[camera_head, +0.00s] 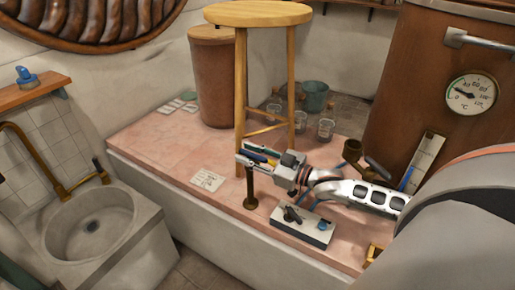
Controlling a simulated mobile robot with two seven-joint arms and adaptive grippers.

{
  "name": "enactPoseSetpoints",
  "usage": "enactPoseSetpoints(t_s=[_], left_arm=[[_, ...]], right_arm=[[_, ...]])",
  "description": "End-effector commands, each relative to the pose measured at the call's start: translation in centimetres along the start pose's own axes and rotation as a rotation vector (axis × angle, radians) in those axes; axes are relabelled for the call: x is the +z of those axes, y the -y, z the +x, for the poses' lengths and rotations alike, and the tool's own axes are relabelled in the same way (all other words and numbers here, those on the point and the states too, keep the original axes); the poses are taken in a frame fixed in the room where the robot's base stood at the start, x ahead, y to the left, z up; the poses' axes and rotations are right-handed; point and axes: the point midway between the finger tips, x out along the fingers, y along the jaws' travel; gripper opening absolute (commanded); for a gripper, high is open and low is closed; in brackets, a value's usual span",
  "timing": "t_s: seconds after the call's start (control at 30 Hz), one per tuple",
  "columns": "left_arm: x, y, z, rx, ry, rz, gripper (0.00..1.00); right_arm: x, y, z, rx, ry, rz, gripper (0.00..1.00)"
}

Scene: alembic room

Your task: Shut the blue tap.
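No whole tap can be made out clearly as the blue one. My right gripper (262,156) reaches in from the right, over the pink slab. Small blue and yellow parts show at its fingers, close above a brown upright post (250,190). I cannot tell whether they belong to a tap handle, or whether the fingers are open or shut on it. A white block (303,236) in front of the arm carries a dark lever (291,214) and a small blue knob (325,225). My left gripper is not in view.
A wooden stool (257,14) stands on the pink slab (150,150) behind my gripper, near glass beakers (326,128). A stone sink (85,235) with a brass spout is at left. A copper vessel with a dial (471,95) is at right.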

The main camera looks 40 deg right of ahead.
Motion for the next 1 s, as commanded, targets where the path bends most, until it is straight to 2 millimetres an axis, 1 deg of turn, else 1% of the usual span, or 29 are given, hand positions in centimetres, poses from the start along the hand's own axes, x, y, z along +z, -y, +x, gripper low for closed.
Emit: enactPoseSetpoints(t_s=[0.37,0.57,0.77,0.8,1.0], left_arm=[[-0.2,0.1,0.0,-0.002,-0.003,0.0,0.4],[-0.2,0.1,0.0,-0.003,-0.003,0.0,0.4],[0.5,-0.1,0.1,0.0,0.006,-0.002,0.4],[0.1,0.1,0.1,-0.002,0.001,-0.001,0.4],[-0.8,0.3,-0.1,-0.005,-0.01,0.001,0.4]], right_arm=[[0.0,0.2,0.1,0.035,0.004,0.004,0.3],[0.0,0.2,0.1,0.113,0.019,0.007,0.3],[0.3,0.1,-0.1,0.198,0.04,0.008,0.3],[0.2,0.1,-0.9,0.196,0.043,0.002,0.3],[-0.1,0.8,-4.4,0.193,0.042,-0.001,0.3]])
